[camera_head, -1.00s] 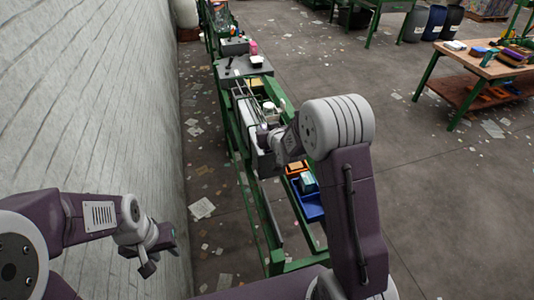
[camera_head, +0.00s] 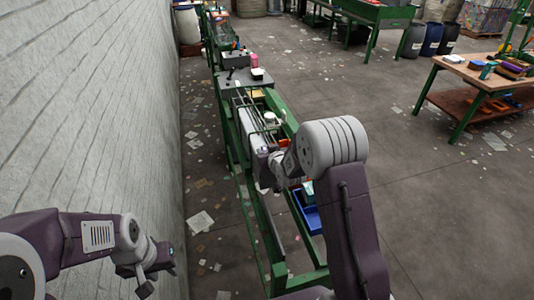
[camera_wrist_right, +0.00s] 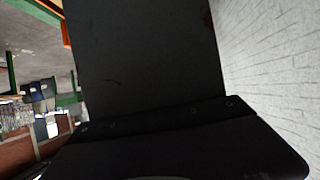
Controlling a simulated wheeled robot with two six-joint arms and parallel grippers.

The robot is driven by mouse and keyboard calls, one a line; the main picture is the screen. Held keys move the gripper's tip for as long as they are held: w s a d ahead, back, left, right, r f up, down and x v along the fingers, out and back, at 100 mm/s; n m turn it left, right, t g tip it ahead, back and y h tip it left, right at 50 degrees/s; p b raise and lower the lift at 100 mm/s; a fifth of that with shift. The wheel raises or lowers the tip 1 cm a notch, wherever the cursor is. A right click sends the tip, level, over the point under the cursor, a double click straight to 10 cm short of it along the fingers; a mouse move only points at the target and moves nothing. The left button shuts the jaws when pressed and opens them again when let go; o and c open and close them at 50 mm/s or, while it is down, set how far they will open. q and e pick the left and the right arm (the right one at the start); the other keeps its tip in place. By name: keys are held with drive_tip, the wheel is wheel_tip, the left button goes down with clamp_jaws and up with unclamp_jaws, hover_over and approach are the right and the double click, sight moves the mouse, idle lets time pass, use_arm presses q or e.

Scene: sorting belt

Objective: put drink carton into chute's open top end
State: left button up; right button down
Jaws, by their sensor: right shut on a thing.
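My right gripper (camera_head: 266,170) is at the long green-framed belt line, in front of a pale, long sloped panel (camera_head: 246,130) that may be the chute. My own wrist and forearm hide the fingers and most of what they hold. The chute's open top end cannot be made out. My left gripper (camera_head: 150,279) hangs low at the left by the wall, away from the belt; its jaw gap is unclear.
A blue bin (camera_head: 307,209) stands beside the belt frame (camera_head: 277,240), partly behind my right arm. A grey wall (camera_head: 90,110) runs along the left. A wooden table (camera_head: 490,73) with several items stands at the right. The floor between is open, with scattered paper.

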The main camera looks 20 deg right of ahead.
drive_tip(key=shift+s+f, duration=0.3)
drive_tip(key=shift+f, duration=0.3)
drive_tip(key=c, duration=1.2)
unclamp_jaws()
drive_tip(key=shift+f, duration=0.15)
drive_tip(key=shift+r+p, duration=0.4)
drive_tip(key=shift+r, duration=0.3)
drive_tip(key=r+b+v, duration=0.1)
drive_tip(key=b+v, duration=0.1)
drive_tip(key=v, duration=1)
drive_tip(key=s+f+g, duration=0.5)
drive_tip(key=s, duration=0.5)
drive_tip(key=s+f+g, duration=0.6)
drive_tip(key=s, duration=0.5)
drive_tip(key=shift+s+m, duration=0.2)
drive_tip(key=shift+m, duration=0.1)
drive_tip(key=shift+f, duration=0.1)
